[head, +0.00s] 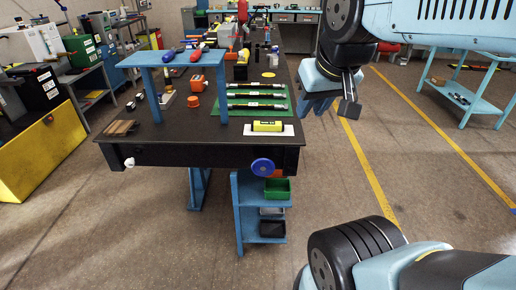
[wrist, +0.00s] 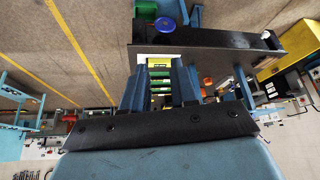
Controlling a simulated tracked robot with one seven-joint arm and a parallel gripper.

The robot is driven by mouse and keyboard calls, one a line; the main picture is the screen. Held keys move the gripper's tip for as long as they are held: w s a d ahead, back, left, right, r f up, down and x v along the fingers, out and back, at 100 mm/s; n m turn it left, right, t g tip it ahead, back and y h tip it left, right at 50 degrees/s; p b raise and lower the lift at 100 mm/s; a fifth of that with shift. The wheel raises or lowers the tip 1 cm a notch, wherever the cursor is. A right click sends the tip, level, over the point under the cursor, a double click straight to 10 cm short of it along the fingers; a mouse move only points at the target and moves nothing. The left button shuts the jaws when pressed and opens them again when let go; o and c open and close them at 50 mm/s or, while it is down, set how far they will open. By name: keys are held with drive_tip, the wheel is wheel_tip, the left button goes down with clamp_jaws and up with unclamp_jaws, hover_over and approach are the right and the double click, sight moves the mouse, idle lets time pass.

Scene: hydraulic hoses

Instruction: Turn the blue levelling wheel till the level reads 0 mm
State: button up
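The blue levelling wheel (head: 263,167) is on the front edge of the dark bench, right of its middle. It also shows in the wrist view (wrist: 165,24), near the top. A yellow level (head: 267,126) lies on a white plate (head: 287,130) on the bench top just behind the wheel. Its reading is too small to make out. My gripper (head: 325,104) is in the air to the right of the bench, apart from the wheel. In the wrist view its two blue fingers (wrist: 160,88) stand apart with nothing held between them.
A blue raised shelf (head: 175,58) with hand tools stands on the bench's left part. A green mat (head: 250,105) with hoses lies behind the level. A small blue rack (head: 243,205) with bins, including a green bin (head: 278,187), stands below the wheel.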

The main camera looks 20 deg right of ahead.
drive_tip(key=shift+a, duration=0.2)
drive_tip(key=shift+w, duration=0.15)
drive_tip(key=m+g, duration=0.6)
drive_tip(key=m, duration=1.5)
hover_over(263, 158)
wheel_tip(263, 158, down, 22)
wheel_tip(263, 158, down, 14)
drive_tip(key=shift+r, duration=0.1)
clamp_jaws()
